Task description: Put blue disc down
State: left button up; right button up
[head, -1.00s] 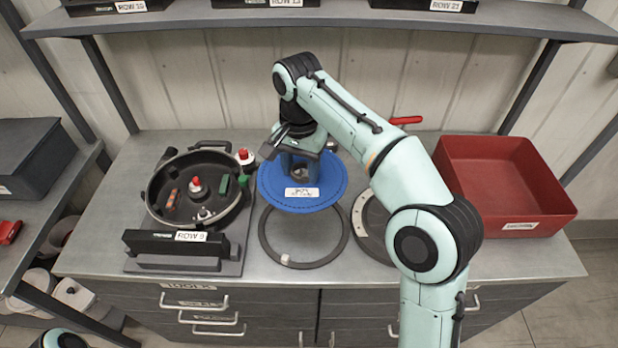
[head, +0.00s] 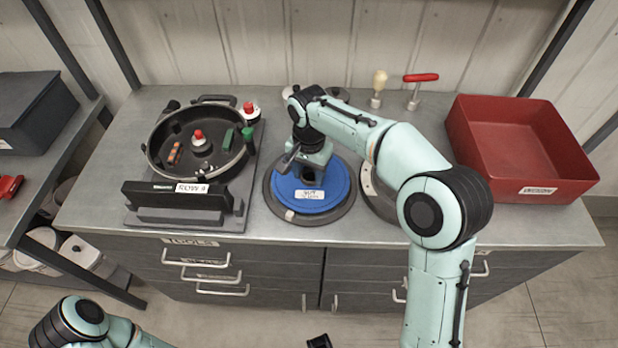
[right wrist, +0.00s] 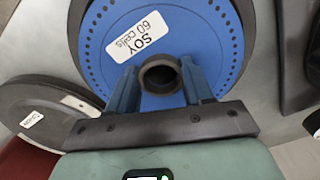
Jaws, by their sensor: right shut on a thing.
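The blue disc (head: 335,187) with a white label lies within the dark ring (head: 312,222) on the bench. In the right wrist view the blue disc (right wrist: 215,45) shows its label "SOY 60 cells" and a row of small holes near its edge. My right gripper (head: 308,178) is over the disc's middle. In the right wrist view its blue fingers (right wrist: 160,82) stand on both sides of the disc's dark round hub (right wrist: 160,74), shut on it. The disc looks level; whether it touches the surface under it is hidden.
A black round meter housing (head: 160,185) with a "ROW 9" label stands left of the ring. A grey disc (head: 372,200) lies right, partly behind my arm. A red bin (head: 520,150) is at the right. Two handled tools, one red-handled (head: 420,78), stand behind.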

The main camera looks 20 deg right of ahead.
pick_arm(q)
jog(key=shift+f, duration=0.15)
pick_arm(e)
jog(key=shift+f, duration=1)
pick_arm(q)
jog(key=shift+s, duration=0.1)
pick_arm(e)
jog(key=shift+f, duration=0.1)
jog(key=o, duration=1)
pick_arm(q)
jog(key=r+p, duration=0.1)
jog(key=w+r+p, duration=0.1)
jog(key=shift+w+r, duration=0.15)
jog(key=shift+r, duration=0.15)
pick_arm(e)
notch_tip(320, 180, up, 12)
jog(key=shift+r, duration=0.15)
